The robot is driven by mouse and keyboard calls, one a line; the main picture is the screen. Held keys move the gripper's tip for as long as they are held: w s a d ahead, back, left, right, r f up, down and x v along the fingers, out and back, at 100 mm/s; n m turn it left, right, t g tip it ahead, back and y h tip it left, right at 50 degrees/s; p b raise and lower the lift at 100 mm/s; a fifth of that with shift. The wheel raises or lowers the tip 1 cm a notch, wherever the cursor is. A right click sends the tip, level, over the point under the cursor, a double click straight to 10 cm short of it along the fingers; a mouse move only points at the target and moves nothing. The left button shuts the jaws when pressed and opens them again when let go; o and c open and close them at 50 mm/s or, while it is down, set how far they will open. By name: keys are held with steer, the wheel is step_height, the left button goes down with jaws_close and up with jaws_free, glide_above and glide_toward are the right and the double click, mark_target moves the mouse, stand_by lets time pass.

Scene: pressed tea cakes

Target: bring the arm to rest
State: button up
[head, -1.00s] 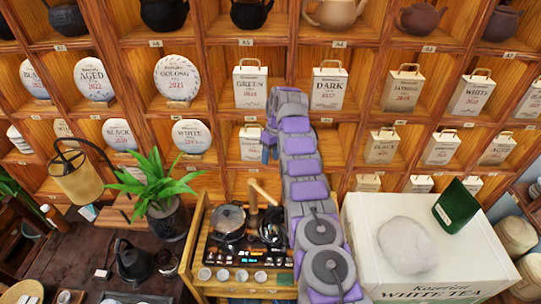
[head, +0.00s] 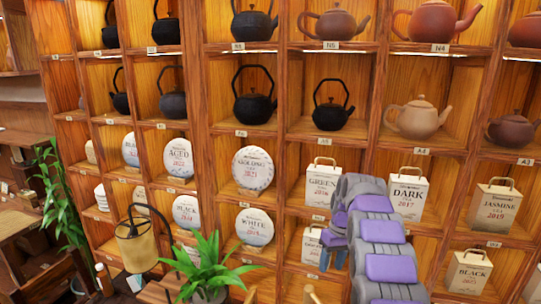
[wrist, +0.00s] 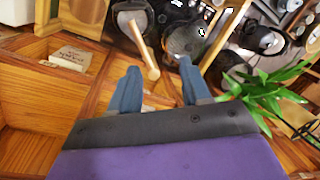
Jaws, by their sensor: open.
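My gripper (wrist: 157,88) shows in the wrist view with its two blue fingers apart and nothing between them. Beyond the fingers are a wooden handle (wrist: 143,50) and dark round ware on the tea stand, apart from the gripper. In the head view my purple and grey arm rises at the lower right, in front of the shelf.
A wooden shelf wall (head: 193,90) holds teapots, round tea cakes such as the Oolong one (head: 253,168), and paper bags such as the Dark one (head: 404,195). A green plant (head: 207,268) stands at the bottom; its leaves show close to the gripper's right in the wrist view (wrist: 262,92).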

steer(key=s+a+m+h+b, duration=0.15)
steer(key=s+b, duration=0.25)
steer(key=s, duration=0.7)
steer(key=s+a+m+y+b, duration=0.1)
steer(key=s+a+b, duration=0.3)
steer(key=s, duration=0.8)
steer(key=s+f+b, duration=0.4)
steer(key=s+f, duration=0.2)
steer(key=s, duration=0.7)
steer(key=s+f+m+h+b, duration=0.1)
steer(key=s+f+b, duration=0.3)
steer(key=s, duration=0.9)
step_height(320, 180, down, 2)
steer(key=shift+d+f, duration=0.15)
steer(key=shift+d, duration=0.3)
